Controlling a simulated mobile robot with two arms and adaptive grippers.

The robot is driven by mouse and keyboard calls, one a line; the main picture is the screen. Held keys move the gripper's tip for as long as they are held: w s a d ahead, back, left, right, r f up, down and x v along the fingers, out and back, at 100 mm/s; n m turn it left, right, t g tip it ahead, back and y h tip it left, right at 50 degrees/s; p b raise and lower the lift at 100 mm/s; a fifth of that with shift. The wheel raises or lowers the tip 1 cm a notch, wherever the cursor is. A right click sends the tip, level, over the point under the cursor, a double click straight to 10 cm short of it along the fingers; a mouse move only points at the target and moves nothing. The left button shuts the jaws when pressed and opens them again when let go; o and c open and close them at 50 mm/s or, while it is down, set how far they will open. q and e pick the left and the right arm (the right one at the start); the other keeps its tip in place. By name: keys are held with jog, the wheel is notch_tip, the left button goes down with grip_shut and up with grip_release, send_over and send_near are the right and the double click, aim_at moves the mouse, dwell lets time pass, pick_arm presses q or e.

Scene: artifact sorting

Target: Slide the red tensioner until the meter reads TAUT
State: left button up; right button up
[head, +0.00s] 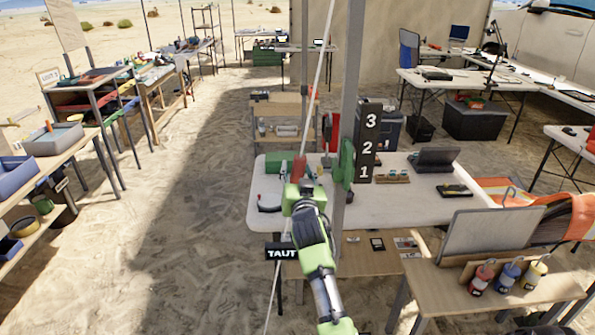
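A pale rope (324,80) runs at a slant from the top of the head view down past the front of the white table. The red tensioner (299,167) sits on this rope, just above the table top in the picture. A small black meter (281,253) lower on the rope reads TAUT in white letters. My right gripper (302,180), green and black, reaches up from below and is right at the tensioner. Its fingers are small and overlap the tensioner, so I cannot tell whether they are closed on it. My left gripper is not in view.
A black board numbered 3, 2, 1 (367,145) stands on the white table (420,200). A wooden bench (475,270) with coloured bottles is at lower right. Sand lies open to the left.

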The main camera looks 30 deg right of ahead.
aim_at(298, 175)
jog(key=shift+s, duration=0.15)
jog(key=v, duration=0.7)
jog(key=shift+s+a, duration=0.15)
jog(key=shift+f, duration=0.1)
